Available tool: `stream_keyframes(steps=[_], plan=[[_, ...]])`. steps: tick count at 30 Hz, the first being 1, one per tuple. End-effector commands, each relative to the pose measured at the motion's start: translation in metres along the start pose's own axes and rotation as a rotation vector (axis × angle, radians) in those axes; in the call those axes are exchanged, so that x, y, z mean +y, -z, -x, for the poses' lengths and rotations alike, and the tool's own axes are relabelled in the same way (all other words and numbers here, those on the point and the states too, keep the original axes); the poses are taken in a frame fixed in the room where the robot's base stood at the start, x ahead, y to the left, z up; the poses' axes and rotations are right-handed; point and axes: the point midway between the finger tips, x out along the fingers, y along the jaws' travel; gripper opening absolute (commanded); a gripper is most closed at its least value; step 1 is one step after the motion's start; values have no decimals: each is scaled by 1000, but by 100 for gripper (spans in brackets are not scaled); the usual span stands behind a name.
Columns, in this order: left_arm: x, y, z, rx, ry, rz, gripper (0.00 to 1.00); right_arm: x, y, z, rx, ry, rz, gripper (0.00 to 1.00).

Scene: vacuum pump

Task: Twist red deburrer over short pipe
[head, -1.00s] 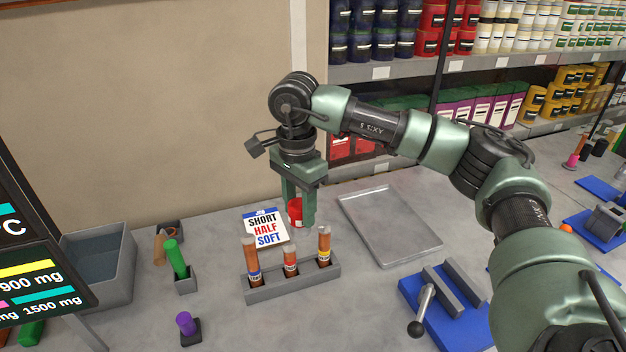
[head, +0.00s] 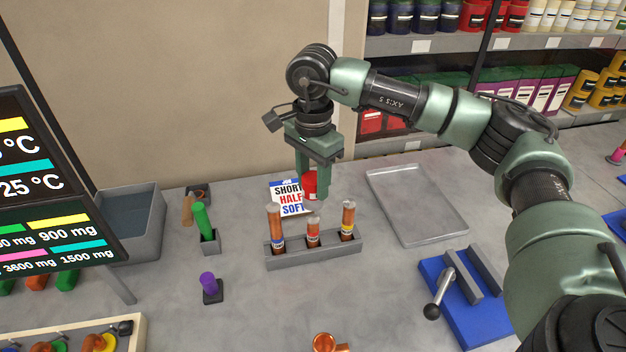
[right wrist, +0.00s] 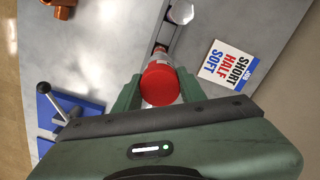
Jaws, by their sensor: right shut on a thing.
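My right gripper (head: 312,192) is shut on the red deburrer (head: 310,182), a short red cylinder. It holds it just behind and above the pipe rack (head: 318,255) in the head view. The grey rack holds three upright copper pipes; the middle one (head: 313,230), with a red label, is shorter than the left one (head: 274,228) and the right one (head: 348,220). In the right wrist view the deburrer's round red end (right wrist: 160,84) shows between the fingers. It hides part of what lies beneath, so I cannot tell whether it touches a pipe. My left gripper is not in view.
A sign card (head: 284,189) reading SHORT HALF SOFT is partly behind the gripper. A grey tray (head: 417,205) and a blue vise (head: 464,300) are to the right. A purple tool (head: 208,285) and a green tool (head: 202,220) stand left. A copper fitting (head: 326,341) lies in front.

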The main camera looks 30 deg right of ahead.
Motion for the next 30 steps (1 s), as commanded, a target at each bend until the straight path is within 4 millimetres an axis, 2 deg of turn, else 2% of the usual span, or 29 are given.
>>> stream_keyframes(steps=[30], plan=[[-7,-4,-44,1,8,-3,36,0,0,-53,-1,1,1,0]])
